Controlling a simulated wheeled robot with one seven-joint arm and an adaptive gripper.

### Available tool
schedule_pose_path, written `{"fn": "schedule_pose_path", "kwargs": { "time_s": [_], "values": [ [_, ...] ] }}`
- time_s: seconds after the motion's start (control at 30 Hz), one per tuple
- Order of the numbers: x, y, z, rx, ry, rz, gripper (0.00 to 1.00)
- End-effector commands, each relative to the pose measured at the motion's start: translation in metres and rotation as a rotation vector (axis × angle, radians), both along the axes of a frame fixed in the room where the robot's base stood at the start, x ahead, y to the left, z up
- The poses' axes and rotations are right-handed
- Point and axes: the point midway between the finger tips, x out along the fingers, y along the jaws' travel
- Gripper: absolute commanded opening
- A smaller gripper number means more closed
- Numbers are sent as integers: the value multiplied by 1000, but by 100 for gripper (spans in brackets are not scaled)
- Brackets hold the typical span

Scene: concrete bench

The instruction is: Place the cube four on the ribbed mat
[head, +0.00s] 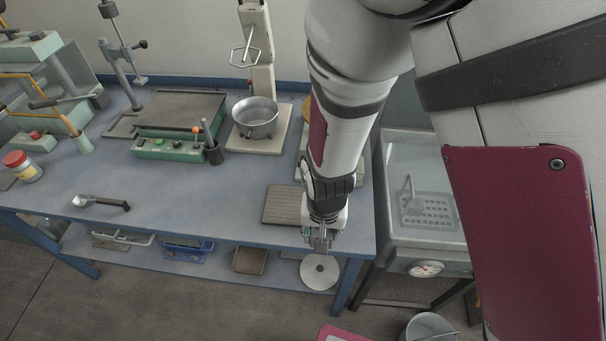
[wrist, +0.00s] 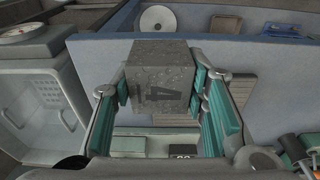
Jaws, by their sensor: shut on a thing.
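The cube four (wrist: 158,66) is a dark grey, speckled concrete block with a 4 on its face, seen close in the wrist view. My gripper (wrist: 160,92) is shut on it, with a teal-padded finger on each side. In the head view my gripper (head: 321,238) points down near the bench's front right edge; the cube is hardly visible there. The ribbed mat (head: 282,205) is a brown-grey square lying flat on the bench, just left of my gripper. Part of it shows behind the right finger in the wrist view (wrist: 241,92). The cube is apart from the mat.
The blue bench (head: 185,212) is clear left of the mat up to a metal scoop (head: 100,202). A pot (head: 255,118) stands on a pale base behind the mat. A sink (head: 428,190) adjoins the bench on the right. A lower shelf holds trays and a round disc (head: 320,271).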

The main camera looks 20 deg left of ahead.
Motion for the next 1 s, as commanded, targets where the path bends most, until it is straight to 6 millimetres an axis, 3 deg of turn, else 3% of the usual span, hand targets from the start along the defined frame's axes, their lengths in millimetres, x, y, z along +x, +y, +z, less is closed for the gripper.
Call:
{"fn": "schedule_pose_path", "kwargs": {
  "time_s": [0.03,0.1,0.27,0.8,1.0],
  "values": [
    [-16,6,4,0,2,10,3],
    [-27,12,4,3,3,16,3],
    [-33,20,2,8,4,19,3],
    [70,80,-14,12,2,20,3],
    [96,95,-15,9,3,18,3]
  ]
}}
